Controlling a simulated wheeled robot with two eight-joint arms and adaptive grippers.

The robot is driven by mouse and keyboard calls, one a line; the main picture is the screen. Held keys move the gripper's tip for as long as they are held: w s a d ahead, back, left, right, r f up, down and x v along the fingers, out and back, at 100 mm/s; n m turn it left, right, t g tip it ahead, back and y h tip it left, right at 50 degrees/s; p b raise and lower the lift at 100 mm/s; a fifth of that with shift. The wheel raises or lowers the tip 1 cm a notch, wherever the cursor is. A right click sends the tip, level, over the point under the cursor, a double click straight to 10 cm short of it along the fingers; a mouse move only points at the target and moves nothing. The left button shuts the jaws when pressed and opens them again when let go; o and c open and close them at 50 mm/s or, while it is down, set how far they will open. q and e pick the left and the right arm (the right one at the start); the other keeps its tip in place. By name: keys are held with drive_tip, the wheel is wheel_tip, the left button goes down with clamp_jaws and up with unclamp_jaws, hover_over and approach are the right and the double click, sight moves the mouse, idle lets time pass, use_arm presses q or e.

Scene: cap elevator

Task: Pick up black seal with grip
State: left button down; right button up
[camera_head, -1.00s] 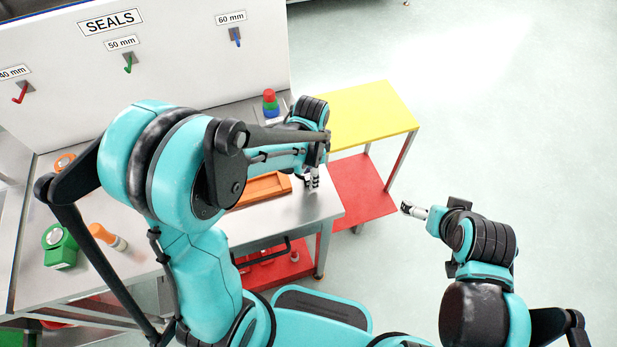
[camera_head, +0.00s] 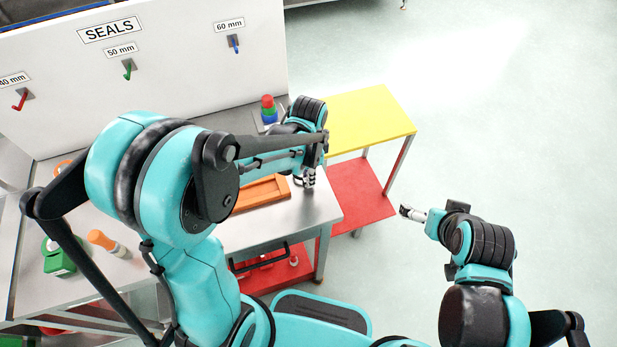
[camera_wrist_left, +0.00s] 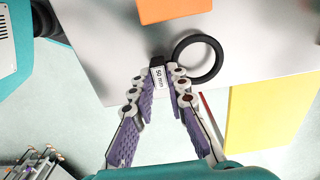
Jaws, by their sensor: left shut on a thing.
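The black seal (camera_wrist_left: 220,60) is a ring with a grip tab labelled "50 mm", seen in the left wrist view over the grey tabletop. My left gripper (camera_wrist_left: 162,76) is shut on its tab, with the ring extending to the right of the fingertips. In the head view my left gripper (camera_head: 307,178) points down near the right end of the metal table (camera_head: 320,205); the seal cannot be made out there. My right gripper (camera_head: 412,212) hangs over open floor at the right, too small to tell its jaw state.
An orange tray (camera_head: 262,194) lies left of my left gripper. A yellow tabletop (camera_head: 368,115) over a red shelf (camera_head: 360,192) stands to the right. Stacked coloured caps (camera_head: 268,108) stand behind. A "SEALS" panel with hooks (camera_head: 110,80) rises at the back left.

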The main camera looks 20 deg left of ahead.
use_arm(q)
drive_tip(key=r, duration=0.2)
drive_tip(key=d+r+p, duration=0.1)
drive_tip(key=shift+s+r, duration=0.1)
drive_tip(key=shift+s, duration=0.15)
drive_tip(key=s+d+r+p, duration=0.2)
drive_tip(key=s+d+r, duration=0.3)
drive_tip(key=d, duration=0.4)
drive_tip(key=shift+d+r, duration=0.15)
drive_tip(key=shift+r, duration=0.35)
